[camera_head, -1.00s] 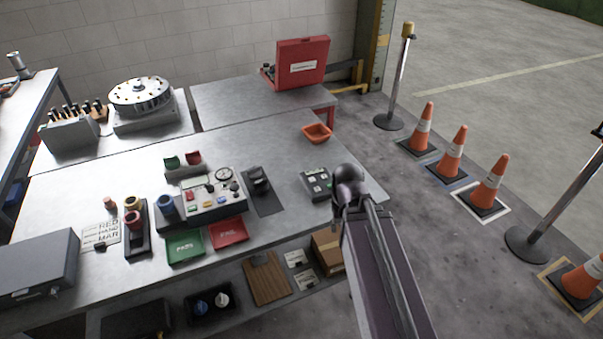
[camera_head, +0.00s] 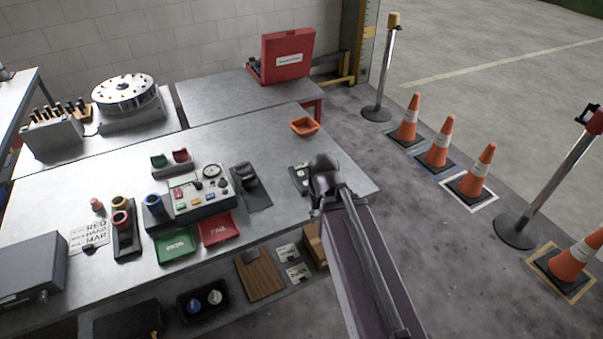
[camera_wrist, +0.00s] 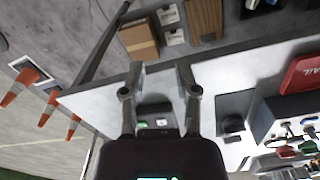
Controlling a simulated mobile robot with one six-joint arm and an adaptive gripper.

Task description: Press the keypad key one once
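The keypad (camera_head: 297,178) is a small grey box with pale keys near the right end of the metal bench. In the head view my arm covers most of it. In the wrist view the keypad (camera_wrist: 156,110) lies between my gripper's two fingers, its lower part hidden by the gripper body. A few pale keys and a green spot show there; I cannot read which is key one. My gripper (camera_wrist: 160,74) is open and empty above the bench, with its fingers apart. I cannot tell its height over the keypad. Its fingertips are hidden in the head view.
A dark device on a mat (camera_head: 250,185) and a control box with coloured buttons (camera_head: 203,198) stand left of the keypad. Green (camera_head: 175,245) and red (camera_head: 217,229) trays lie in front. An orange bowl (camera_head: 304,127) stands behind. Cones (camera_head: 437,142) stand on the floor at right.

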